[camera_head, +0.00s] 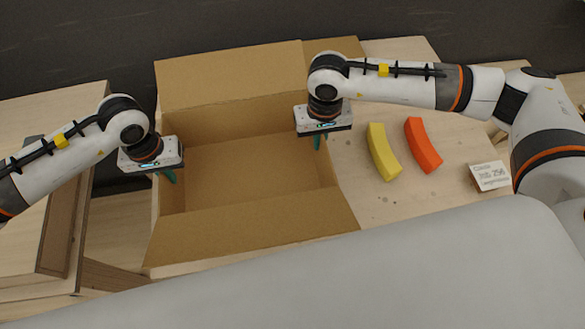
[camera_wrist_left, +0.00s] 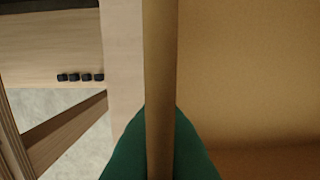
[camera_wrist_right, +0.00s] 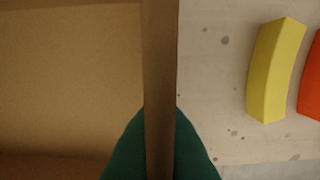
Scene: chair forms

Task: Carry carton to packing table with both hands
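The open cardboard carton (camera_head: 255,170) is empty inside, its flaps spread outward. It sits upright over a light wooden table top (camera_head: 400,205). My left gripper (camera_head: 166,176) is at the carton's left wall, and that wall (camera_wrist_left: 160,80) runs between its green fingers in the left wrist view. My right gripper (camera_head: 318,142) is at the right wall, which likewise runs between its green fingers in the right wrist view (camera_wrist_right: 160,80). In both wrist views the fingers touch the wall on both sides. I cannot tell which surface is the packing table.
A yellow curved piece (camera_head: 382,152) and an orange-red curved piece (camera_head: 423,146) lie right of the carton. A small printed card (camera_head: 489,176) stands further right. Another wooden unit (camera_head: 28,235) stands at the left, with a gap beside the carton. A dark wall is behind.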

